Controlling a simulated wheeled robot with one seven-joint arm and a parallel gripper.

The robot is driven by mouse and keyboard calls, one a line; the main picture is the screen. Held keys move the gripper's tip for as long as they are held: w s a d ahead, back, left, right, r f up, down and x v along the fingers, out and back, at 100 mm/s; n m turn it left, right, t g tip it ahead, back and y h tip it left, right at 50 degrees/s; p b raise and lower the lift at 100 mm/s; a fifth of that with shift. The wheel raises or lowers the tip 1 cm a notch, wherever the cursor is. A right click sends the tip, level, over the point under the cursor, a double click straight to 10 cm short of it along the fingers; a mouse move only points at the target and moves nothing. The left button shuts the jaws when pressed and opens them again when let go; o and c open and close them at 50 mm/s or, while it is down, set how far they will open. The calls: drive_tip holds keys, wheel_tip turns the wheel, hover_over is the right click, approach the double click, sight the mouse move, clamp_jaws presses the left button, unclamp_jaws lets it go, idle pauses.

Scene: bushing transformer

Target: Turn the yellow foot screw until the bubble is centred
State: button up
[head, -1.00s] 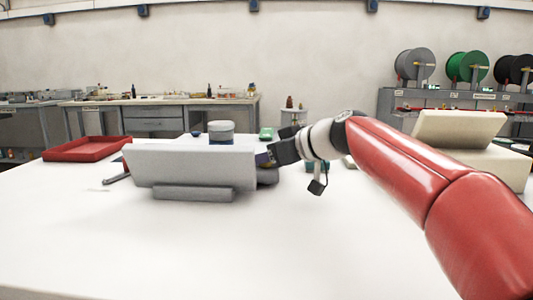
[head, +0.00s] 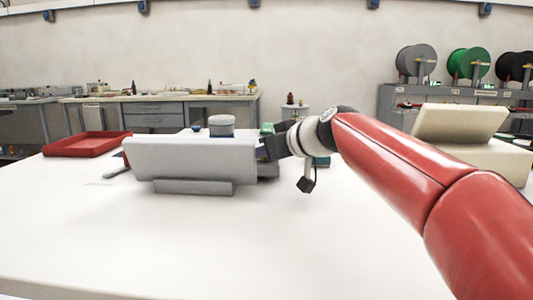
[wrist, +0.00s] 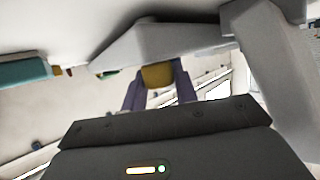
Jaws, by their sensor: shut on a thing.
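The grey levelling instrument (head: 190,165) stands on the white table, left of my arm in the head view, with a round grey cylinder (head: 221,126) on top. My gripper (head: 266,148) is at its right end, beside the body. In the wrist view, my gripper's purple fingers (wrist: 158,90) are shut on the yellow foot screw (wrist: 157,76), one on each side of it. The screw sits under a grey arm of the instrument (wrist: 165,42). In the head view the yellow screw is hidden. The bubble cannot be seen in either view.
A red tray (head: 86,144) lies at the table's left. A cream box-like unit (head: 470,158) stands at the right, behind my arm. A teal block shows in the wrist view (wrist: 22,71). The table front (head: 150,250) is clear.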

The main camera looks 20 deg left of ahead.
drive_tip(key=shift+m+t+h, duration=0.4)
drive_tip(key=shift+m+t, duration=0.1)
drive_tip(key=o, duration=1)
drive_tip(key=shift+c, duration=0.2)
drive_tip(key=b+v, duration=0.1)
drive_tip(key=v, duration=0.6)
drive_tip(key=shift+s+d+b, duration=0.25)
drive_tip(key=shift+d+b, duration=0.1)
